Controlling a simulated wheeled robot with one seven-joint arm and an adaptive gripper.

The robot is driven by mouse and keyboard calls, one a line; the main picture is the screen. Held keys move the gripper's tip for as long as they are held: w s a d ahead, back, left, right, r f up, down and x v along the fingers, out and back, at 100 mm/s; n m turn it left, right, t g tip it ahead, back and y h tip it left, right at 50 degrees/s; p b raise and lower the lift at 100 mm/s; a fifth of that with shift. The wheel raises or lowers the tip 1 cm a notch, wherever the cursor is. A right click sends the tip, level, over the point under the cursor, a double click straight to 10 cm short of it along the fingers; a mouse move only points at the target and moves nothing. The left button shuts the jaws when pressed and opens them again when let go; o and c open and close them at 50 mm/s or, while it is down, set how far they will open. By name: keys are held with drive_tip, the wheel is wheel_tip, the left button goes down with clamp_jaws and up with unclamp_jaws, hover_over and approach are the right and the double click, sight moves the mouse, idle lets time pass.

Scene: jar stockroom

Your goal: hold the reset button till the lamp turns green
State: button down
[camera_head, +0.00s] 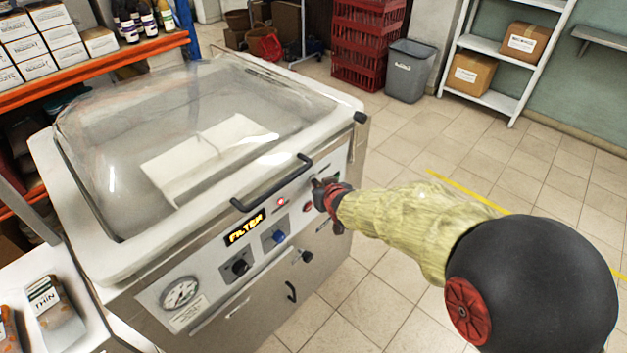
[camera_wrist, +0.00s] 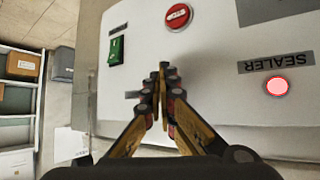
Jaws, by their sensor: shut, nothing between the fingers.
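A round red button (camera_wrist: 179,16) with a pale marked bar sits on the white panel at the top of the wrist view; its lettering is not readable. It also shows in the head view (camera_head: 308,207). The round lamp (camera_wrist: 276,86) beside an upside-down SEALER label glows red; in the head view the lamp (camera_head: 281,202) is red too. My gripper (camera_wrist: 165,68) is shut and empty, pointing at the panel. In the head view my gripper (camera_head: 317,183) is over the panel's right end; contact cannot be told.
The panel belongs to a machine with a clear domed lid (camera_head: 200,130) and a black lid handle (camera_head: 272,184). A green switch (camera_wrist: 116,50) is near the button. An amber display (camera_head: 244,228), knobs and a gauge (camera_head: 180,293) are left. Tiled floor (camera_head: 400,270) is free at right.

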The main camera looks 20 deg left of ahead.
drive_tip(key=shift+d, duration=0.1)
idle(0.7)
drive_tip(key=shift+s+d+p, duration=0.3)
drive_tip(key=shift+d+p, duration=0.05)
drive_tip(key=shift+d, duration=0.35)
drive_tip(key=d, duration=0.1)
drive_tip(key=s+d+p, duration=0.1)
drive_tip(key=d, duration=0.1)
drive_tip(key=s+d+p, duration=0.1)
drive_tip(key=shift+d, duration=0.3)
drive_tip(key=shift+f, duration=0.1)
idle(0.7)
